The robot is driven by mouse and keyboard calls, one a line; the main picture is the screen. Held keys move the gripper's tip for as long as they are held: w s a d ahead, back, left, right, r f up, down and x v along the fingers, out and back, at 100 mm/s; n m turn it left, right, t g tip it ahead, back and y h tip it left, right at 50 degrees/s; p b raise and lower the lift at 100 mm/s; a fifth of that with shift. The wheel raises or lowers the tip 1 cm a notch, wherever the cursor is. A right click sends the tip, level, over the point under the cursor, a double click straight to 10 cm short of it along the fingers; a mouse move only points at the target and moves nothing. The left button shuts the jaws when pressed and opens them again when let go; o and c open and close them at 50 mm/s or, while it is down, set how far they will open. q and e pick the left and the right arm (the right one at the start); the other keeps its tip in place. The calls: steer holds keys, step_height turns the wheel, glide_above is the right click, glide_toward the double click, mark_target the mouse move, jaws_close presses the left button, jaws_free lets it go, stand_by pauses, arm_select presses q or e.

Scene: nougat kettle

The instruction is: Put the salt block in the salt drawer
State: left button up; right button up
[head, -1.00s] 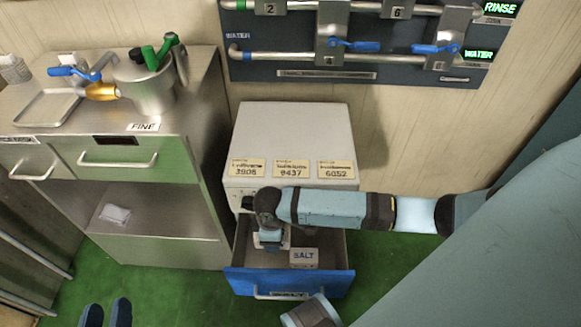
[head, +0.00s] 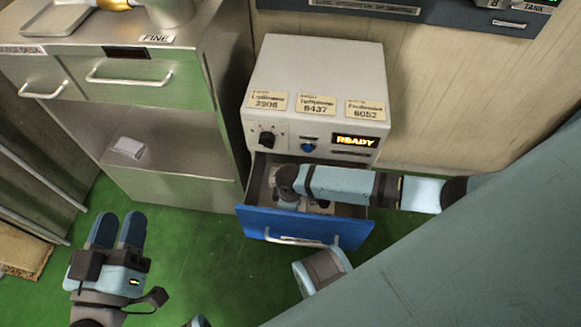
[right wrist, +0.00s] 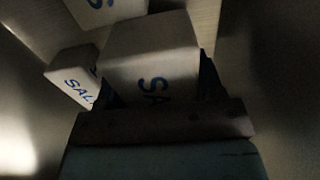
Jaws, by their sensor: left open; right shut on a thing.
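The salt drawer (head: 300,226), with a blue front, is pulled out below the white-topped cabinet. My right gripper (head: 290,204) is down inside the drawer, mostly hidden by its own wrist in the head view. In the right wrist view my right gripper (right wrist: 157,85) is shut on a pale salt block (right wrist: 152,50) lettered "SA". Two other pale blocks with blue lettering lie beyond it, one to the left (right wrist: 72,78) and one at the top (right wrist: 105,8). I cannot tell whether the held block touches the drawer floor. My left gripper (head: 118,224) is open and empty over the green floor.
The white cabinet (head: 318,75) has a knob, a blue button and a lit "READY" display (head: 357,141). A steel cabinet (head: 165,190) with handled drawers stands to the left, a small white packet (head: 128,147) on its shelf. Green floor is clear in front.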

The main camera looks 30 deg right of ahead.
steer(key=f, duration=0.1)
steer(key=f+b, duration=0.1)
steer(key=f, duration=0.1)
steer(key=f+b, duration=0.1)
steer(key=shift+s+f, duration=0.15)
steer(key=shift+s, duration=0.15)
jaws_close()
steer(key=shift+f, duration=0.35)
steer(key=o, duration=1.3)
jaws_free()
steer(key=shift+c, duration=0.2)
arm_select(q)
step_height(320, 180, down, 3)
steer(key=shift+d+f+g, duration=0.1)
steer(key=shift+g, duration=0.6)
arm_select(e)
steer(key=shift+w+r, duration=0.1)
steer(key=shift+r, duration=0.3)
arm_select(q)
step_height(320, 180, up, 8)
steer(key=t+p, duration=0.3)
steer(key=p, duration=0.2)
steer(key=shift+s+a+p, duration=0.15)
steer(key=shift+a+p, duration=0.15)
steer(key=shift+p, duration=0.05)
arm_select(e)
step_height(320, 180, up, 12)
steer(key=shift+f, duration=0.2)
